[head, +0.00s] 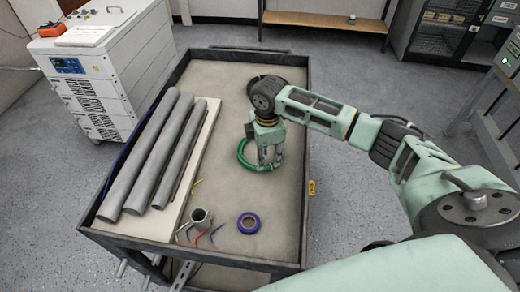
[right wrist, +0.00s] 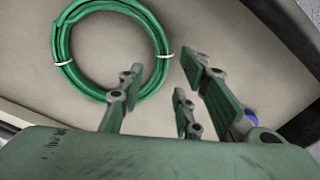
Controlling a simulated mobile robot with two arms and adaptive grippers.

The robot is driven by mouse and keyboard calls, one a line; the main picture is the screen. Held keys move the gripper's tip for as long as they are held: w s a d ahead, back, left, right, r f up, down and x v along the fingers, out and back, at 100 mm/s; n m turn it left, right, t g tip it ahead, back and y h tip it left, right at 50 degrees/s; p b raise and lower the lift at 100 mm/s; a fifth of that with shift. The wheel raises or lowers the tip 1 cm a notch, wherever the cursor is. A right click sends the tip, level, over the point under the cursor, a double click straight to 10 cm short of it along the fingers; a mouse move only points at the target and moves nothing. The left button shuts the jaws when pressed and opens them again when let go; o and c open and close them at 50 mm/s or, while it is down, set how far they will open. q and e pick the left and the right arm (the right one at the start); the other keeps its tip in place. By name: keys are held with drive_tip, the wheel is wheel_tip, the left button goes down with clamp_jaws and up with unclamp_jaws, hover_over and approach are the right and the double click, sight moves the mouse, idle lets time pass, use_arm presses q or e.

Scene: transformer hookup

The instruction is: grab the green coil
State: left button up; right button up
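The green coil (head: 244,154) lies flat on the cart's bare top, to the right of the grey pipes. In the right wrist view the coil (right wrist: 62,45) shows as a ring of several turns bound with white ties. My right gripper (head: 268,162) is over the coil's right side, pointing down. My left gripper is not in view.
The cart (head: 285,222) has a raised dark rim. Grey pipes (head: 150,160) lie on its left on a pale board. A white cabinet (head: 110,85) is at the left.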

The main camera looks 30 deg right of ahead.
sight(266, 165)
wheel_tip(266, 165, down, 3)
drive_tip(key=shift+a+r, duration=0.1)
drive_tip(key=shift+f, duration=0.6)
drive_tip(key=c, duration=0.3)
clamp_jaws()
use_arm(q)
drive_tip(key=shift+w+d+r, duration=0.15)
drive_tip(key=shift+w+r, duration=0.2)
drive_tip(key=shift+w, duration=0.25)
use_arm(e)
drive_tip(key=shift+w+r, duration=0.15)
